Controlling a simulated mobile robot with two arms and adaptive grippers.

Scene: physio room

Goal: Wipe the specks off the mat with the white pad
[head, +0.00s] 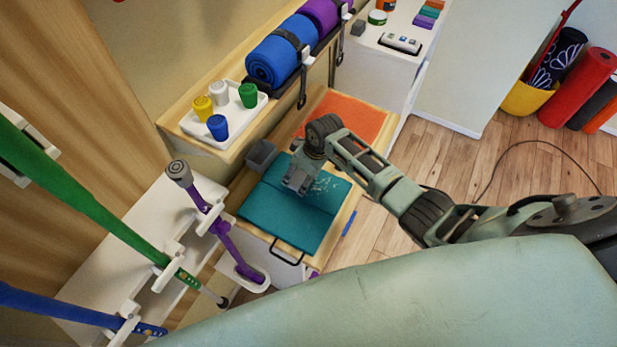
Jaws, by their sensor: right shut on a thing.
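The teal mat (285,220) lies on a low wooden bench in the middle of the head view. Pale specks (327,184) show on the mat's upper right part, just right of my right gripper. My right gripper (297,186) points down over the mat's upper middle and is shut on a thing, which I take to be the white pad. The gripper hides the pad, so I cannot tell whether it touches the mat. My left gripper is not in view.
A small grey box (262,156) stands beside the mat's upper left corner. An orange sheet (350,116) lies behind. A white tray (190,124) with several coloured containers stands on the shelf at left.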

